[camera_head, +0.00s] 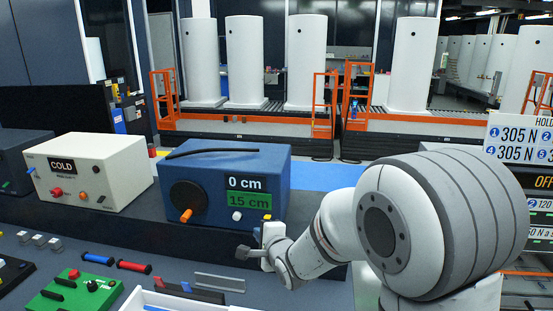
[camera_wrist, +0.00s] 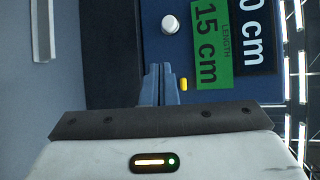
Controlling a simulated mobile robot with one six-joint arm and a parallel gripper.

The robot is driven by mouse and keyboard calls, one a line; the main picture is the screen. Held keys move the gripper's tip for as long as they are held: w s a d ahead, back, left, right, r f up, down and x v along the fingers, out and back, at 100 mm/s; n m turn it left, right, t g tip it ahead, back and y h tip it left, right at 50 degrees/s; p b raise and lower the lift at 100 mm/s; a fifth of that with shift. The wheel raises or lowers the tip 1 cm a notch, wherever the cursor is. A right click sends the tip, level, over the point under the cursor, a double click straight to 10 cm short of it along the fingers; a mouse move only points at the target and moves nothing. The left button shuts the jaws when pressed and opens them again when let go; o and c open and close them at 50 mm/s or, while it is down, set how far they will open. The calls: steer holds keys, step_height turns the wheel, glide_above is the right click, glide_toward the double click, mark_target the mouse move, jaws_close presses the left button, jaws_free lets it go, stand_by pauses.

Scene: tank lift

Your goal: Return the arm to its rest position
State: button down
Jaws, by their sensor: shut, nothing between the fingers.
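My arm reaches in from the right in the head view, with its large grey and white joint in front. My gripper (camera_head: 247,253) is near the front of a blue box (camera_head: 273,178), low and right of its orange-handled dial. The box's display reads 0 cm above a green 15 cm label. In the wrist view my gripper (camera_wrist: 161,70) has its two fingers together, with nothing between them. The blue box (camera_wrist: 205,95) fills the area beyond the fingers, with a white knob (camera_wrist: 170,25) ahead. I cannot tell whether the fingers touch the box.
A cream box marked COLD (camera_head: 90,172) stands left of the blue box. On the grey bench lie a green block (camera_head: 75,293), a red-and-black rod (camera_head: 134,266) and a metal strip (camera_head: 218,282). White tanks (camera_head: 306,62) stand behind orange rails. A sign (camera_head: 518,140) is at right.

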steer(key=s+d+r+n+g+h, duration=0.2)
steer(key=s+d+n+g+h, duration=0.6)
steer(key=s+d, duration=0.9)
steer(key=s+d+n, duration=0.2)
steer(key=s+n, duration=0.1)
steer(key=s, duration=0.2)
steer(key=s+d+n+g+y, duration=0.1)
steer(key=s+d+n, duration=0.1)
steer(key=s+n, duration=0.2)
steer(key=shift+s+d+r+g, duration=0.25)
steer(key=shift+s+d+g, duration=0.1)
steer(key=shift+s, duration=0.75)
